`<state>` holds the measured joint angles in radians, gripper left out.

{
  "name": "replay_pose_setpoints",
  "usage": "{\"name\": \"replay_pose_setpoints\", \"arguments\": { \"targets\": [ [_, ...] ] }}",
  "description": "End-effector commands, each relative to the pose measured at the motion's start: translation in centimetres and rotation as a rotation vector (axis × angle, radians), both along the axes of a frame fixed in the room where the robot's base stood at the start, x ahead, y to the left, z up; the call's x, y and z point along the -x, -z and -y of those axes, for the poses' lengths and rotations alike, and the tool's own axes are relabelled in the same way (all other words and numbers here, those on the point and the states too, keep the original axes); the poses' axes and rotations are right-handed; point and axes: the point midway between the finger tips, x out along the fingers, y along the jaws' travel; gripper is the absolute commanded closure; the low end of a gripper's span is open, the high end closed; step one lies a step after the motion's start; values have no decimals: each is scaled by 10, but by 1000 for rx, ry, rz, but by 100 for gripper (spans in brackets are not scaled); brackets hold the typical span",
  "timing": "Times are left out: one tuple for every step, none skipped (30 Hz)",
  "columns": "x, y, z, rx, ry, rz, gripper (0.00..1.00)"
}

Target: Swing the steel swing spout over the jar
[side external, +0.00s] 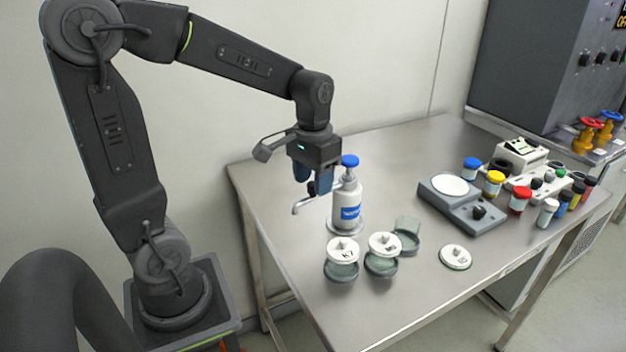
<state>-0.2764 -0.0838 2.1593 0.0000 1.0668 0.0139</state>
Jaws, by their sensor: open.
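The steel swing spout (303,206) shows as a thin bent tube just left of a white bottle with a blue cap (348,205). Its outer end turns down at the left, and its inner part is hidden near my gripper and the bottle. My gripper (312,185) points down with its blue fingers open, right above and around the spout's upper part; contact cannot be told. An open glass jar (407,234) stands right of the bottle. Two lidded jars stand in front, the left one (342,270) and the middle one (381,264). The spout's end is over none of them.
A loose white lid (455,257) lies on the steel table (400,318). A grey scale (465,205) stands right of the jars. Several colour-capped small jars and a white rack (540,185) are at the far right. The table's front is clear.

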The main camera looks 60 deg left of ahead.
Motion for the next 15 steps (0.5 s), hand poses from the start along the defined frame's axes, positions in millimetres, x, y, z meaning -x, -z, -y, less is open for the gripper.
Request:
{"name": "replay_pose_setpoints", "arguments": {
  "targets": [
    [0, 3, 0, 0, 0, -1, 50],
    [0, 5, 0, 0, 0, 0, 50],
    [0, 6, 0, 0, 0, 0, 50],
    [0, 7, 0, 0, 0, 0, 50],
    [0, 7, 0, 0, 0, 0, 50],
    [0, 7, 0, 0, 0, 1, 50],
    [0, 7, 0, 0, 0, 1, 50],
    [0, 7, 0, 0, 0, 1, 50],
    [0, 7, 0, 0, 0, 1, 50],
    [0, 7, 0, 0, 0, 1, 50],
    [0, 7, 0, 0, 0, 1, 50],
    [0, 7, 0, 0, 0, 1, 52],
    [0, 7, 0, 0, 0, 1, 55],
    [0, 7, 0, 0, 0, 1, 57],
    [0, 7, 0, 0, 0, 1, 61]
  ]
}}
